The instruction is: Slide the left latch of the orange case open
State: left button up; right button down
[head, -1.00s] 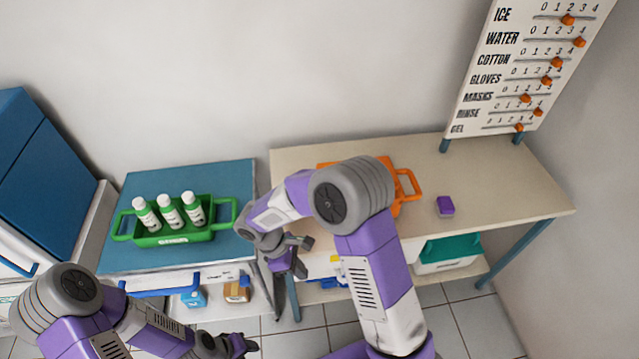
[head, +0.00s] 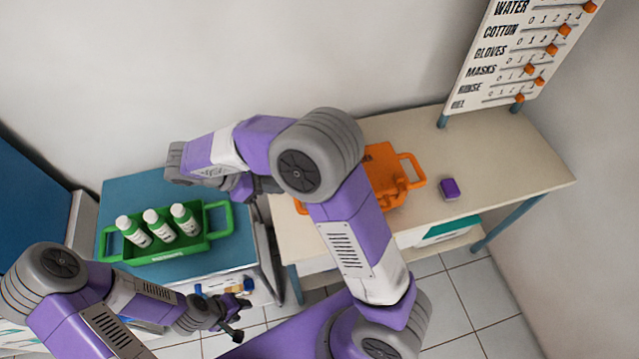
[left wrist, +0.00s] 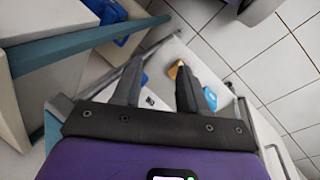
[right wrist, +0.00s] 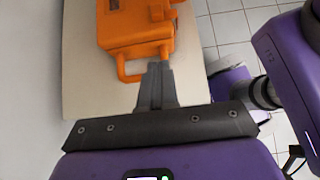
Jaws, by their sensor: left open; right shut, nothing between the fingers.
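The orange case (head: 388,168) lies on the beige table, partly hidden behind my right arm in the head view. The right wrist view shows the case (right wrist: 137,30) with a handle at its near end and raised orange parts along its right side. I cannot tell which part is the left latch. My right gripper (right wrist: 158,66) is shut and empty, its tips close to the near handle; contact is unclear. In the head view it is left of the case. My left gripper (head: 240,318) is open and empty, low in front of the blue-topped table, away from the case.
A green caddy (head: 208,236) with three white-capped bottles stands on the blue-topped table (head: 118,202). A purple block (head: 450,188) lies right of the case on the beige table (head: 510,160). A slider board (head: 520,55) stands behind. My left gripper faces a low shelf and tiled floor.

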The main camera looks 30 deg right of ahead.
jog(key=b+x, duration=0.2)
jog(key=x, duration=0.8)
jog(key=d, duration=0.3)
jog(key=shift+s+d+f, duration=0.1)
jog(key=shift+s, duration=0.25)
pick_arm(q)
notch_tip(320, 180, down, 3)
jog(key=shift+r+b, duration=0.2)
jog(key=shift+b, duration=0.1)
pick_arm(e)
jog(key=shift+s+d, duration=0.1)
jog(key=shift+d, duration=0.3)
jog(key=shift+d, duration=0.1)
